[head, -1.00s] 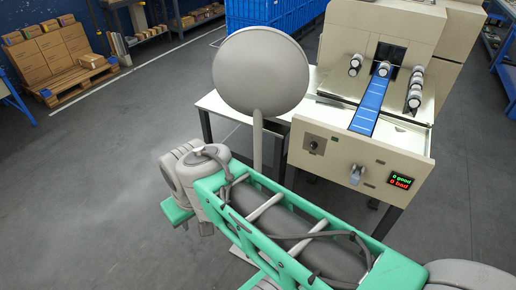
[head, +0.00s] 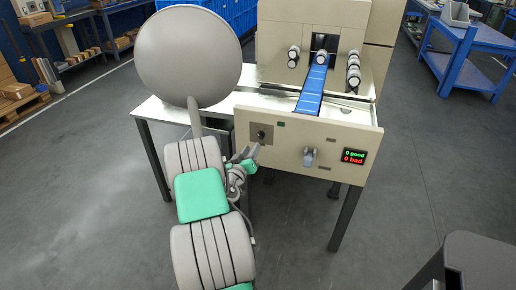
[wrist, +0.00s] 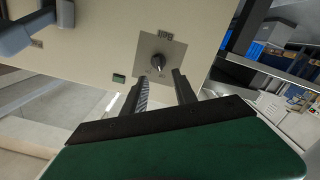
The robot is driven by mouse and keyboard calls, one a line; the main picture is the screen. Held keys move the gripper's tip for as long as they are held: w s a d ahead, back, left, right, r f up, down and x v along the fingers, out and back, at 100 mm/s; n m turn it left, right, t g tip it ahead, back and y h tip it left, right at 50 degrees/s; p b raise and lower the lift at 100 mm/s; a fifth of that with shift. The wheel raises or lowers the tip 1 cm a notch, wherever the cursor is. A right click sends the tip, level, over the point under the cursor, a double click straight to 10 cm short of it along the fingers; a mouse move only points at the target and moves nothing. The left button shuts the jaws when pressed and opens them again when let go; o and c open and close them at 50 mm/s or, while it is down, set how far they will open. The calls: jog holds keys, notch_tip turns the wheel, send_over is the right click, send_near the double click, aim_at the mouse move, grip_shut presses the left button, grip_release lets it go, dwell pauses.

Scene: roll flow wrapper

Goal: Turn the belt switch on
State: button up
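The belt switch is a dark rotary knob (head: 261,134) on a grey square plate at the left of the machine's beige front panel (head: 300,135). In the wrist view the knob (wrist: 158,62) sits just beyond my fingertips, its pointer tilted; I cannot read the small marks around it. My gripper (wrist: 161,80) is open, its two dark fingers apart with nothing between them, pointing at the knob without visibly touching it. In the head view my gripper (head: 248,155) is small, close to the panel just below and left of the knob.
A grey lever-like handle (head: 310,157) sticks out of the panel right of the switch. A display (head: 354,157) reads 0 good, 0 bad. A blue belt (head: 313,85) and rollers lie above. A large grey disc (head: 188,58) stands at the left. Floor in front is open.

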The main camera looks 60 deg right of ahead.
aim_at(259, 136)
jog(key=d, duration=0.5)
jog(key=d+p, duration=0.1)
jog(key=d, duration=0.2)
jog(key=shift+w+f, duration=0.15)
jog(key=shift+w, duration=0.25)
grip_shut()
